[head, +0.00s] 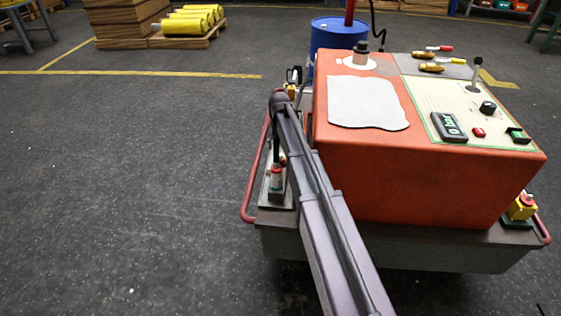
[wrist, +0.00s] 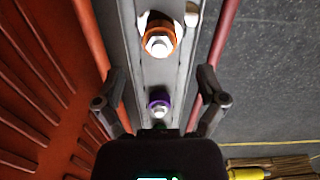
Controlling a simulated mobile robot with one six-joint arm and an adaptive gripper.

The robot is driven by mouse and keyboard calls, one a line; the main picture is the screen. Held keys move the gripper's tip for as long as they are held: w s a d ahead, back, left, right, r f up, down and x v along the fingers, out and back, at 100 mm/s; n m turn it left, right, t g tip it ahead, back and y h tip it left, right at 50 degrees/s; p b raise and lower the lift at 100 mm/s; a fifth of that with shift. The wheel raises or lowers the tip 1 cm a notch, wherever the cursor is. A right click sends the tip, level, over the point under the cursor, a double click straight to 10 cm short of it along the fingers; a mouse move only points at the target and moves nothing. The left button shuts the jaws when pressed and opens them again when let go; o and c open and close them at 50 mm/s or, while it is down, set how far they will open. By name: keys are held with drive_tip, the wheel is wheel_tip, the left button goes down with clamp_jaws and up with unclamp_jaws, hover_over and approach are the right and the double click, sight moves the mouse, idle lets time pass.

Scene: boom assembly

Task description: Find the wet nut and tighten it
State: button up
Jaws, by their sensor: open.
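In the wrist view, a metal nut with an orange ring (wrist: 158,42) sits on a grey metal strip. A second nut with a purple ring (wrist: 159,104) sits lower on the same strip, nearer my gripper. Both look bright and shiny; I cannot tell if either is wet. My gripper (wrist: 158,82) is open and empty, its two fingers spread on either side of the strip. In the head view, my arm reaches to the left side of the orange machine; the gripper itself is not clear there. A fitting with a red ring (head: 277,173) stands on the machine's left ledge.
The orange machine (head: 400,190) carries a white cloth (head: 366,103), a handheld meter (head: 449,127), a joystick (head: 475,75) and several screwdrivers. A red rail (head: 257,175) runs along its left side. A blue drum (head: 337,34) stands behind. The floor at left is clear.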

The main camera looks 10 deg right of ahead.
sight(281, 157)
drive_tip(key=shift+d+f+b, duration=0.1)
drive_tip(key=shift+f+b, duration=2.35)
drive_tip(key=shift+f, duration=0.35)
drive_tip(key=c, duration=1.1)
